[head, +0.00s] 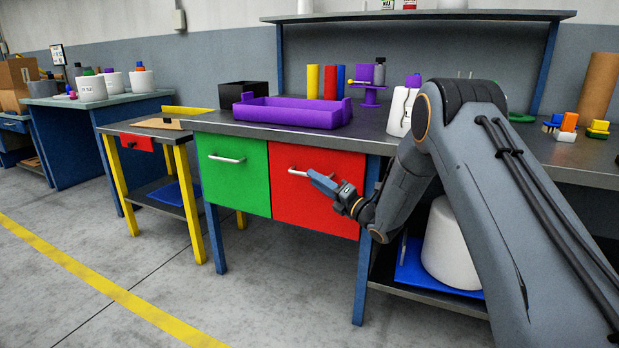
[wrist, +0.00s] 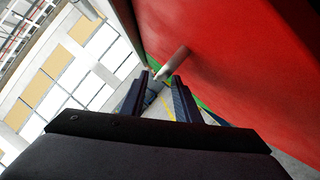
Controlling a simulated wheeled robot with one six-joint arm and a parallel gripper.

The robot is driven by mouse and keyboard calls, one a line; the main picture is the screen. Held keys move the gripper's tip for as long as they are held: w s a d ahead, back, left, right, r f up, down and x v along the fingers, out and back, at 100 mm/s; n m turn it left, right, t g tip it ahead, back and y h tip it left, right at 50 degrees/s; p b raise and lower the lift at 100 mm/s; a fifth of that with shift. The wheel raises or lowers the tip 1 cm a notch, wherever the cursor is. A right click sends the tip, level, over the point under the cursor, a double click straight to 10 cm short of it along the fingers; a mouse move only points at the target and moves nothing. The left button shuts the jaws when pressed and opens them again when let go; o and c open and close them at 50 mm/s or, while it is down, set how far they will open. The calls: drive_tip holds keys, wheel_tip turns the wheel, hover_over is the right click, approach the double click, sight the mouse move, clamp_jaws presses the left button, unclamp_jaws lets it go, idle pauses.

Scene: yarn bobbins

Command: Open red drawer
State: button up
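The red drawer (head: 315,205) has a flat red front with a pale bar handle (head: 298,173) near its top. Its front looks level with the green front beside it, so it appears shut. My gripper (head: 322,183) is at the right end of the handle, close to the drawer front. In the wrist view, the red drawer front (wrist: 245,60) fills the right side. The handle (wrist: 174,62) lies at the tips of my gripper (wrist: 163,82), whose two fingers are apart. I cannot tell whether either finger touches the handle.
A green drawer (head: 233,175) with its own handle is directly left of the red one. A purple tray (head: 290,112) sits on the workbench (head: 365,135) above. A blue table leg (head: 362,280) stands right of the drawer. The floor (head: 270,290) in front is clear.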

drive_tip(key=shift+b+x, duration=0.4)
drive_tip(key=shift+x, duration=1.7)
drive_tip(key=shift+c, duration=0.4)
clamp_jaws()
